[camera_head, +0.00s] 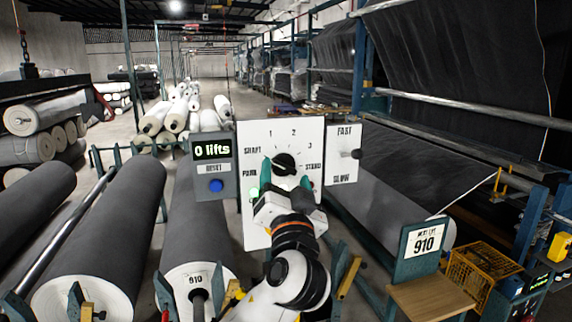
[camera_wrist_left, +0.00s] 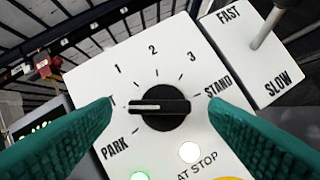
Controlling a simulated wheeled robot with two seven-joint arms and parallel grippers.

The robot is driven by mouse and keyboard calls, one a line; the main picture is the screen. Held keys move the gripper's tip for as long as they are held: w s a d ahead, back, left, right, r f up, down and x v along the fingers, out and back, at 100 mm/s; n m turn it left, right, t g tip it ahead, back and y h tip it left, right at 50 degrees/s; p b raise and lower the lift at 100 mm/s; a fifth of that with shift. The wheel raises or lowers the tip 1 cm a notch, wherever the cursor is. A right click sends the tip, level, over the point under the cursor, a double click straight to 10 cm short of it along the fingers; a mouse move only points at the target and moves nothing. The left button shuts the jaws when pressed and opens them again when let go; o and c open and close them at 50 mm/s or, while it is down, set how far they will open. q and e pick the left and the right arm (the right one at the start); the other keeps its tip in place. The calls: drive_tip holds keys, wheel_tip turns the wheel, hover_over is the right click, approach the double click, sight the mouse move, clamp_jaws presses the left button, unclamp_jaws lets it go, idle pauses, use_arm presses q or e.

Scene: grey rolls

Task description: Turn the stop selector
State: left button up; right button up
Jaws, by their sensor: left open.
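The stop selector is a black round knob with a bar handle (camera_head: 284,160) on a white panel (camera_head: 305,131). My left gripper (camera_head: 287,182) is in front of the panel. Its green fingers (camera_wrist_left: 160,100) are open, one on each side of the knob, with visible gaps. No contact shows. My right gripper is not in view.
A FAST/SLOW lever panel (camera_head: 344,168) adjoins on the right. A grey box (camera_head: 213,168) reading "0 lifts" with a blue button is on the left. Grey rolls (camera_head: 105,240) lie left. A sign reading 910 (camera_head: 424,240) and a yellow crate (camera_head: 480,275) stand right.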

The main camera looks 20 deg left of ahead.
use_arm(q)
drive_tip(key=shift+w+a+r, duration=0.2)
drive_tip(key=shift+w+a, duration=0.15)
drive_tip(key=shift+w, duration=0.25)
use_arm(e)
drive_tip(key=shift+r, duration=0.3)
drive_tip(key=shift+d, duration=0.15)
